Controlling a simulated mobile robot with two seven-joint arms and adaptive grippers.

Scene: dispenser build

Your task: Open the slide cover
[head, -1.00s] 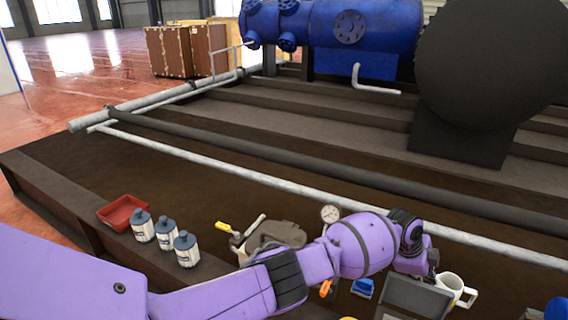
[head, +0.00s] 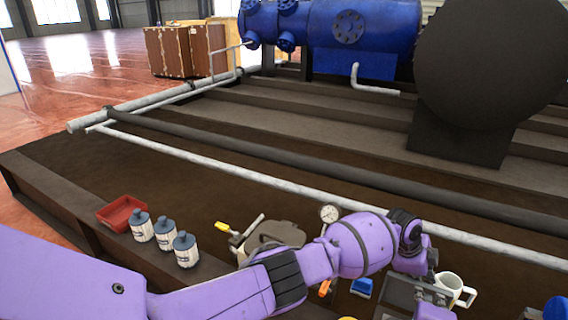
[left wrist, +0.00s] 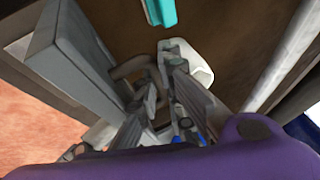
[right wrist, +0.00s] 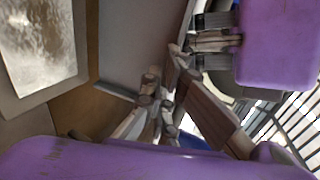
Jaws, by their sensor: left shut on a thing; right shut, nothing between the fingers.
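The slide cover looks to be the flat grey panel (head: 402,290) at the lower right of the head view, partly hidden by my arms. In the left wrist view the grey panel (left wrist: 70,55) stands at the left with a grey loop handle (left wrist: 128,72). My left gripper (left wrist: 172,55) is shut, apparently on this handle; the fingers partly hide the contact. In the right wrist view the grey panel (right wrist: 145,40) lies beyond my right gripper (right wrist: 165,82), which is shut and empty. My left gripper (right wrist: 190,45) shows close to it there.
A white mug (head: 450,284) stands right beside the panel. A blue part (head: 362,288), an orange-handled tool (head: 325,288) and a gauge (head: 329,214) lie near my left arm. Several bottles (head: 164,231) and a red tray (head: 122,212) stand at the left. A white pipe (head: 240,172) runs behind.

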